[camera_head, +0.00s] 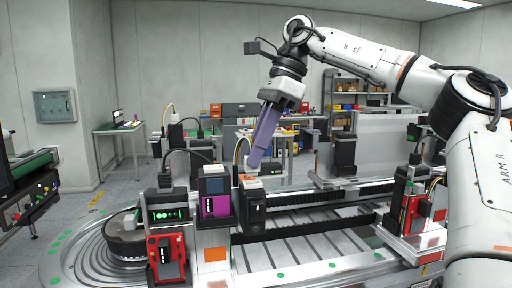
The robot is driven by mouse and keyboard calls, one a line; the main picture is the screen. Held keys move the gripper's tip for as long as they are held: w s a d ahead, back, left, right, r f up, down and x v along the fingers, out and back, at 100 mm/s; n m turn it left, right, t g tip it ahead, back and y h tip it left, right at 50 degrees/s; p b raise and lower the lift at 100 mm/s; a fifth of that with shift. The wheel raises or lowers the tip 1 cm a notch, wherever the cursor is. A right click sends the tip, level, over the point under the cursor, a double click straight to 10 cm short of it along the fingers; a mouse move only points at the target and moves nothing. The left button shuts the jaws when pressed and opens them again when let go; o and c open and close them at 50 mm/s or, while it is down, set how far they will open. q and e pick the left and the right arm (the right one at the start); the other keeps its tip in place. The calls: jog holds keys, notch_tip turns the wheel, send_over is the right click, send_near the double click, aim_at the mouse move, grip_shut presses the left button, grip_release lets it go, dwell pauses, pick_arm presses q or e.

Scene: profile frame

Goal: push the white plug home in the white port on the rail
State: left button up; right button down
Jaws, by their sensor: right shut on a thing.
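My right gripper (256,160) reaches down from the upper middle, with long purple fingers closed together. Its tips are just above a black-and-silver module with a light top (251,184) in the row on the rail (320,213). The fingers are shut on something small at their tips. The white plug itself cannot be made out clearly there; the fingers cover most of it. The white port cannot be told for sure from the light module top, and whether plug and port touch cannot be told. My left gripper is not in view.
A purple module (214,205), a black module with green lights (164,212) and a red module (166,258) stand left of the tips. Another red module (412,214) stands at the right. A round turntable (85,262) lies at the lower left. Slatted bed lies in front.

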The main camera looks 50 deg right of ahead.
jog(key=shift+f+b, duration=0.7)
jog(key=shift+f, duration=0.45)
dwell(0.4)
jog(key=c, duration=1.6)
grip_release()
jog(key=p+v, duration=0.2)
jog(key=v, duration=0.8)
jog(key=shift+r, duration=0.15)
